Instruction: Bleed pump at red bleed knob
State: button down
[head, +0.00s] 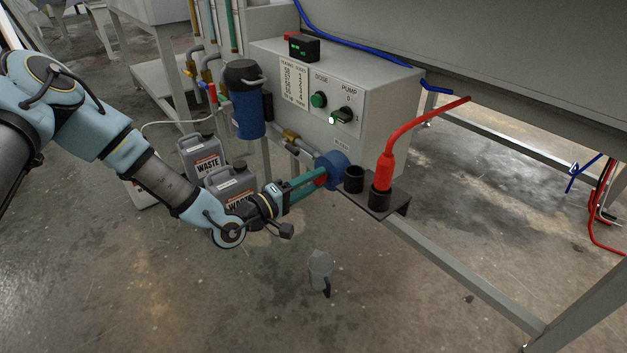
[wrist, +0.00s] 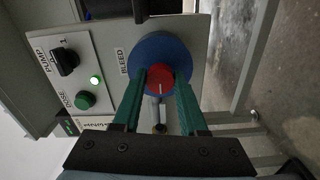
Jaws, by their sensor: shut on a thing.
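A pale line on the knob's face points toward the bottom of the wrist view. In the head view, my gripper (head: 317,179) reaches the blue disc (head: 333,167) low on the grey control box (head: 376,79). The fingers hide most of the knob there.
The black pump switch (head: 344,116), a lit green lamp and the green dose button (head: 319,100) are on the box. A red plug (head: 387,170) stands in a black holder just right of my gripper. Grey waste jugs (head: 203,152) stand behind my forearm.

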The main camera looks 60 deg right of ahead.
dwell(0.3)
jog(key=shift+c, duration=2.2)
grip_release()
jog(key=p+v, duration=0.1)
jog(key=v, duration=1)
jog(key=shift+s, duration=0.1)
